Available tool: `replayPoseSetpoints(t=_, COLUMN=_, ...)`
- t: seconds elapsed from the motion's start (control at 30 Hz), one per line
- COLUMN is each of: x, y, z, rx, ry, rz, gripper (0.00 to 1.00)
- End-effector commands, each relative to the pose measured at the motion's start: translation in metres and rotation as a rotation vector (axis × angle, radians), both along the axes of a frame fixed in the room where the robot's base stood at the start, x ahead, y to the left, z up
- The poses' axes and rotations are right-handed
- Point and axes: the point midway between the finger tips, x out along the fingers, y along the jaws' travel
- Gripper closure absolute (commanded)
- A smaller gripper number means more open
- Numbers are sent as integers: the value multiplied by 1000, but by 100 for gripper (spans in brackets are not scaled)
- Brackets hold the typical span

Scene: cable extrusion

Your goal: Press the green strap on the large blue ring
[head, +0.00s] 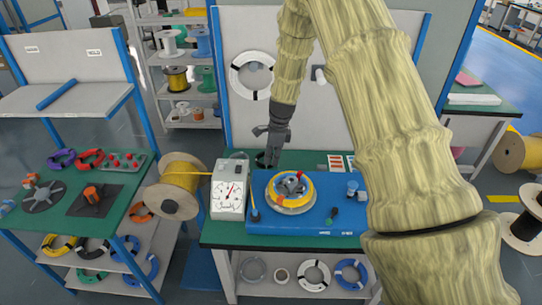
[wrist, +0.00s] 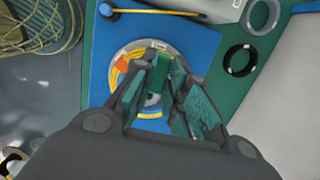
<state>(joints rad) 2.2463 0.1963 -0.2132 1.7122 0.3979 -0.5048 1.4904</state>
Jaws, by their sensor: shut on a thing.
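My gripper (head: 270,155) hangs over the back left of the green workbench, behind the winder. In the wrist view, its dark fingers with teal pads (wrist: 165,75) are close together over the wound ring. They are shut on a small green piece (wrist: 163,80) that is hard to tell from the pads; it may be the strap. The ring on the winder looks yellow with orange (head: 291,188), and it also shows in the wrist view (wrist: 124,68), partly hidden by the fingers. Blue rings show on the lower shelf (head: 352,274) and on the left table's shelf (head: 149,270). No green strap shows clearly on them.
The winder sits on a blue plate (head: 330,217). A white gauge box (head: 228,192) and a yellow cable spool (head: 180,182) stand left of it. A black ring (wrist: 240,58) and a grey ring (wrist: 262,14) lie on the bench. My arm covers the bench's right side.

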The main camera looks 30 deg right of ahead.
Motion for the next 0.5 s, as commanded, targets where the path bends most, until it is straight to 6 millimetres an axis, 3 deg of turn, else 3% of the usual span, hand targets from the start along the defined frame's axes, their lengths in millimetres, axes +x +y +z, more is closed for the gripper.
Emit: replayPoseSetpoints(t=0.5, x=1, y=0, z=-48, rx=0, ry=0, rz=3, gripper=98)
